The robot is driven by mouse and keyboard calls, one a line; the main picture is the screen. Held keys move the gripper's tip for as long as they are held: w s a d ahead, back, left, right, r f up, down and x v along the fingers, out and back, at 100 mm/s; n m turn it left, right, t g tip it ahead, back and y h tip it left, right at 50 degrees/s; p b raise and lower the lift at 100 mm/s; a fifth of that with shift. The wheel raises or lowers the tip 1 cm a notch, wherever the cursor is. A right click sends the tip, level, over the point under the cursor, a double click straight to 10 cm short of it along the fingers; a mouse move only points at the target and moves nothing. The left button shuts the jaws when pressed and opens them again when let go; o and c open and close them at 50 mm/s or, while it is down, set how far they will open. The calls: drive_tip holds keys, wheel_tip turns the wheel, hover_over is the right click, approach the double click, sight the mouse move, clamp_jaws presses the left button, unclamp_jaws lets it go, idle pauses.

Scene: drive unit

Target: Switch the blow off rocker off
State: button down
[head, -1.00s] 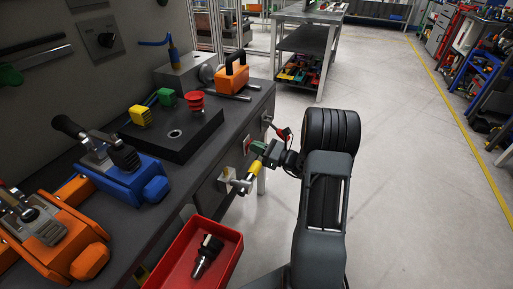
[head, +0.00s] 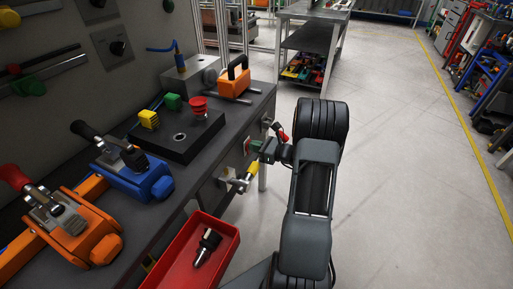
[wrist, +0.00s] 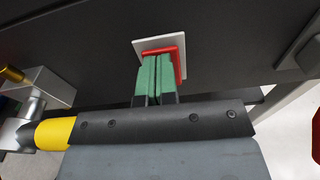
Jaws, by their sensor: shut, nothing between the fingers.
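The rocker shows in the wrist view as a red surround (wrist: 181,62) on a pale square plate (wrist: 140,44), set in the dark front of the bench. I cannot read a label on it. My gripper (wrist: 158,58) has green fingertips pressed together with nothing between them. The tips are over the middle of the rocker, at or very near its face, and hide most of it. I cannot tell contact or which way the rocker is tilted. In the head view my gripper (head: 257,145) is at the bench front, beside the plate (head: 247,147).
A valve with a yellow handle (head: 252,168) sits just below my gripper; its yellow part (wrist: 54,133) is close in the wrist view. A red-tipped lever (head: 282,135) is beyond. A red tray (head: 228,248) is at the near front. The floor to the right is free.

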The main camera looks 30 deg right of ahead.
drive_tip(key=shift+w+r, duration=0.2)
drive_tip(key=shift+r, duration=0.3)
drive_tip(key=f+p+v, duration=0.1)
drive_tip(key=p+v, duration=0.1)
drive_tip(key=v, duration=1.2)
drive_tip(key=shift+s+d, duration=0.1)
drive_tip(key=shift+s, duration=0.05)
